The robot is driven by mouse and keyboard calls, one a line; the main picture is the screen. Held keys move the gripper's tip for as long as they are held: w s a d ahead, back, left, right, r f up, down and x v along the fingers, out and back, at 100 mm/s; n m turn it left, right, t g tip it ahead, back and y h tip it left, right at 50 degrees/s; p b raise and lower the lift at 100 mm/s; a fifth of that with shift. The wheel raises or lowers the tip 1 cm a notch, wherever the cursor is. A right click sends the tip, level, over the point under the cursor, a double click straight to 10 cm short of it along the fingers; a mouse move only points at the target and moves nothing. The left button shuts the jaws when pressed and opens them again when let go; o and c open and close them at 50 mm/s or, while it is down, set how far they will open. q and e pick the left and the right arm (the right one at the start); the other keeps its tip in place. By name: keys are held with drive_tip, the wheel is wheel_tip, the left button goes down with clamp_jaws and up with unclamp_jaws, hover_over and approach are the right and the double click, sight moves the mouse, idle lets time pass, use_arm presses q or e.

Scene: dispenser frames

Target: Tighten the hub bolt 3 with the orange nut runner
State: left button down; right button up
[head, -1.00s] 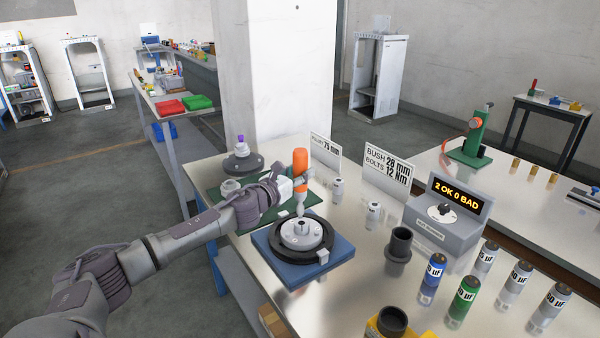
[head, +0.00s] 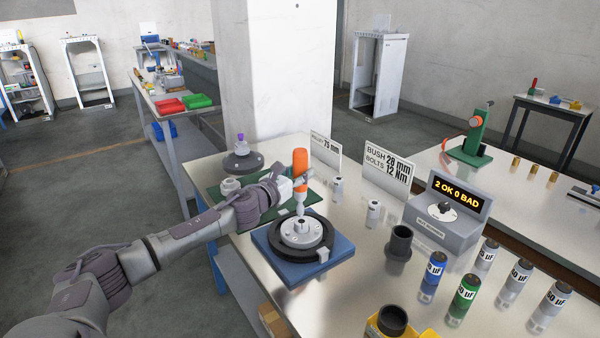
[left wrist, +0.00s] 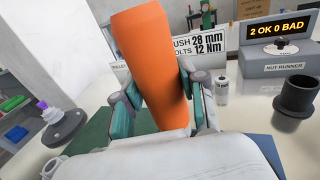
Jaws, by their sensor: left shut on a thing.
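An orange nut runner (head: 300,168) stands upright in my left gripper (head: 297,183), with its pale lower end over the hub (head: 301,233). The left wrist view shows the orange body (left wrist: 152,60) between the teal finger pads of my left gripper (left wrist: 158,108). The hub is a light grey disc with bolts, inside a black ring on a blue fixture plate (head: 330,262). The tip is at or just above the hub's far side; I cannot tell whether it touches a bolt, or which one. The display (head: 459,193) reads "2 OK 0 BAD". My right gripper is out of view.
A sign (head: 388,166) reads "BUSH 28 mm, BOLTS 12 Nm". Small grey cylinders (head: 374,212) stand behind the fixture. A dark cup (head: 399,245) and several capacitors (head: 463,300) stand to the right. A purple-topped tool (head: 241,160) stands on a disc at the back left.

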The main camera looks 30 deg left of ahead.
sight(296, 161)
use_arm(q)
drive_tip(key=shift+f+b, duration=0.8)
drive_tip(key=shift+f, duration=0.05)
idle(0.5)
drive_tip(key=shift+s+d+f, duration=0.15)
drive_tip(key=shift+f, duration=0.2)
idle(1.4)
drive_tip(key=shift+r, duration=0.1)
idle(0.5)
drive_tip(key=shift+w+r+p, duration=0.2)
drive_tip(key=shift+r+p, duration=0.95)
drive_tip(key=shift+r, duration=0.05)
drive_tip(key=shift+r+p, duration=1.9)
drive_tip(key=shift+r, duration=0.15)
drive_tip(key=shift+f, duration=0.1)
